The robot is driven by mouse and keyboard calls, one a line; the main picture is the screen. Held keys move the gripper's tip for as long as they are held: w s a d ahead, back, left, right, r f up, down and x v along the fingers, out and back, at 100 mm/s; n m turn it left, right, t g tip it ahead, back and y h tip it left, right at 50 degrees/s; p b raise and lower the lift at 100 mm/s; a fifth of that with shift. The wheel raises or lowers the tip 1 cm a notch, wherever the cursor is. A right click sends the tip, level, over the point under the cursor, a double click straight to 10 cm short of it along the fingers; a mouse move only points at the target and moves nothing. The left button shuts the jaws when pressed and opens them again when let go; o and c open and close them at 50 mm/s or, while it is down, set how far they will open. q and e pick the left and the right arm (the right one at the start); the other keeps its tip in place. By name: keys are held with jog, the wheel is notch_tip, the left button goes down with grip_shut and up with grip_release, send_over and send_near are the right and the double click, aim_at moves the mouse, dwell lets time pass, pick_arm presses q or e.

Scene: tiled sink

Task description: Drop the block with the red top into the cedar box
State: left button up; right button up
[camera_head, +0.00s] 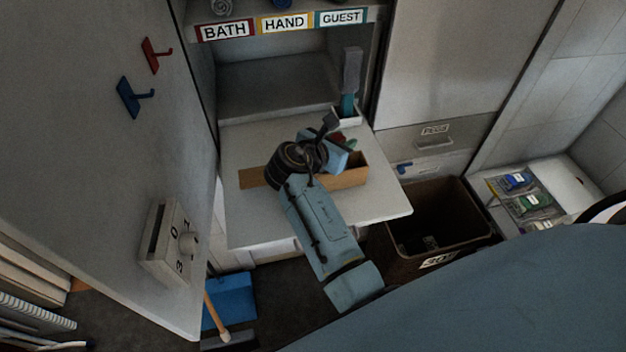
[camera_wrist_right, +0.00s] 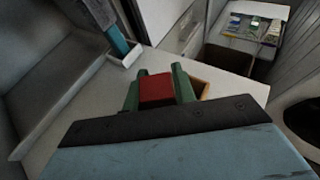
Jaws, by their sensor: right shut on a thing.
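The block with the red top (camera_wrist_right: 156,90) is between the two green fingers of my right gripper (camera_wrist_right: 157,84) in the right wrist view. A small red patch of the block (camera_head: 336,138) shows beside the right gripper (camera_head: 343,142) in the head view. The right gripper is shut on it, above or close to the cedar box; the exact height is unclear. The long, low cedar box (camera_head: 349,179) lies on the white shelf, its middle hidden by my right arm. A corner of the box (camera_wrist_right: 201,88) shows just right of the fingers. My left gripper is out of view.
The pale shelf (camera_head: 250,222) has free room left and front of the box. A white holder (camera_head: 346,117) with a blue-handled brush stands behind. A brown bin (camera_head: 398,244) stands right of the shelf. An open cabinet door (camera_head: 100,200) is at left.

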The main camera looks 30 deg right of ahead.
jog(key=o, duration=1)
jog(key=shift+s+a+r+p, duration=0.2)
jog(key=shift+a+r+p, duration=0.1)
jog(key=shift+a+p, duration=0.3)
jog(key=shift+p+v, duration=4.3)
jog(key=shift+v, duration=1.7)
jog(key=shift+s+f, duration=0.1)
